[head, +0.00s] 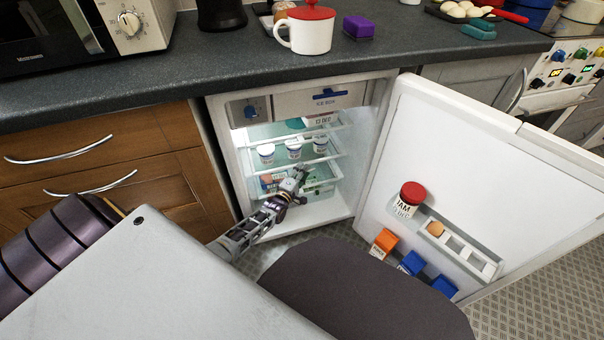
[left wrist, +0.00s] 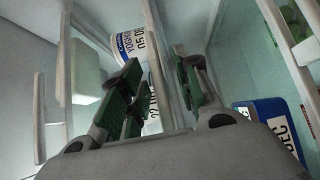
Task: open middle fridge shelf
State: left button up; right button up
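The white fridge (head: 225,140) stands open under the counter, its door (head: 470,165) swung out to the right. The middle shelf (head: 335,156) bears several white yoghurt cups (head: 266,152). My left gripper (head: 297,180) is at the fridge opening, just below and in front of that shelf. In the left wrist view, its two green-padded fingers (left wrist: 165,85) are apart. A pale shelf bar (left wrist: 158,45) runs between them; I cannot tell whether they touch it. A yoghurt cup (left wrist: 127,40) shows behind the fingers. My right gripper is not in view.
Wooden drawers (head: 90,165) border the fridge on the left. A blue pack (left wrist: 270,110) lies right of the fingers in the left wrist view. The counter (head: 200,75) hangs above.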

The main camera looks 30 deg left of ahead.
pick_arm(q)
grip_shut()
jog(key=shift+d, duration=0.1)
dwell(0.5)
jog(key=s+d+p, duration=0.8)
jog(key=s+d, duration=0.9)
jog(key=d, duration=0.3)
jog(key=shift+s+d+p, duration=0.35)
jog(key=shift+s, duration=0.05)
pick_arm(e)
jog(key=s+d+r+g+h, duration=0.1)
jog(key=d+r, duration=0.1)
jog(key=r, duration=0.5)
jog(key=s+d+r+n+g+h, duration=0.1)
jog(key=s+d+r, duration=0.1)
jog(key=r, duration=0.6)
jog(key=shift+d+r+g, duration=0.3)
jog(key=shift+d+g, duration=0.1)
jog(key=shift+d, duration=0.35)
pick_arm(q)
jog(key=shift+f, duration=0.1)
